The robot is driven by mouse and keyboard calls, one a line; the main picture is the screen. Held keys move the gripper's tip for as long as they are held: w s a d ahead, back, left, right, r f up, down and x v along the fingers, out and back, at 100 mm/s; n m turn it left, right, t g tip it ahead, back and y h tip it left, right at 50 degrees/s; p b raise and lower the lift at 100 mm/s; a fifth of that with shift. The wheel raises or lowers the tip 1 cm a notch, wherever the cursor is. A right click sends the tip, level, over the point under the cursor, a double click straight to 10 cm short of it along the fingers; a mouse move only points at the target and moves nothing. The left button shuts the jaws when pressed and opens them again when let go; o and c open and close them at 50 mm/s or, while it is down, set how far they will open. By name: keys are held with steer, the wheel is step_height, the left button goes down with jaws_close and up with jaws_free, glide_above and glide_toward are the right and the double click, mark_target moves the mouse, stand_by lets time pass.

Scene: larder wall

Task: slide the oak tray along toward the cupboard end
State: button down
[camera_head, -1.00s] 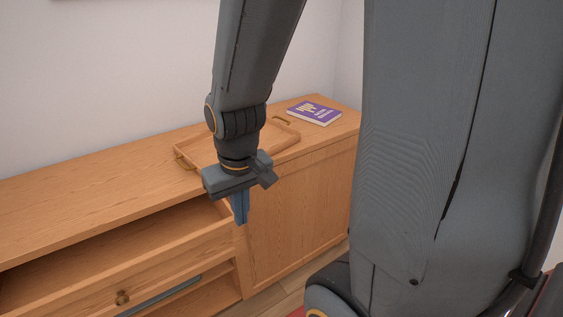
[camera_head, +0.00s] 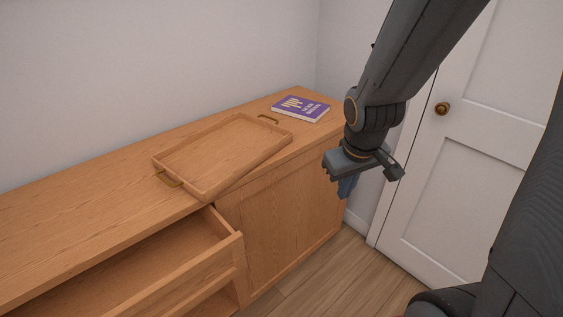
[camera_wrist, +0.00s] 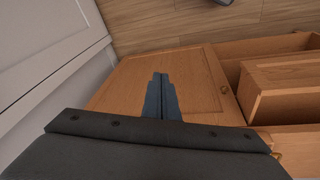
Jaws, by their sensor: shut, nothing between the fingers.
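The oak tray (camera_head: 222,152) lies flat on top of the wooden sideboard, with a raised rim and a brass-coloured handle at each end. Its near right corner reaches the sideboard's front edge. It stands over the cupboard end and the open drawer side. The cupboard door (camera_head: 290,190) is shut below it, at the right; it also shows in the wrist view (camera_wrist: 203,85). My gripper (camera_head: 346,188) is shut and empty, pointing down off the right front of the sideboard, apart from the tray. Its blue fingers also show together in the wrist view (camera_wrist: 160,98). The tray is out of the wrist view.
A purple book (camera_head: 300,107) lies on the sideboard top, just beyond the tray's far handle. An open drawer (camera_head: 130,275) juts out at the lower left. A white door (camera_head: 455,170) with a brass knob stands at the right. The top left of the tray is bare.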

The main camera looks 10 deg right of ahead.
steer(key=w+f+n+t+y+b, duration=0.1)
steer(key=w+f+n+t+y, duration=0.2)
steer(key=w+n, duration=0.6)
steer(key=w+f+n+t+y+b, duration=0.1)
steer(key=w+f+n+t+y, duration=0.15)
steer(key=w+n, duration=0.6)
steer(key=n+g+y+b, duration=0.1)
steer(key=n+g+y, duration=0.1)
steer(key=n+y, duration=1)
glide_toward(251, 162)
steer(key=shift+g, duration=0.25)
steer(key=p+x, duration=0.2)
steer(key=x, duration=0.1)
steer(key=p+x, duration=0.2)
steer(key=shift+s+a+r, duration=0.1)
steer(key=shift+s+r, duration=0.05)
steer(key=shift+s, duration=0.1)
steer(key=shift+w+a, duration=0.2)
steer(key=shift+w, duration=0.35)
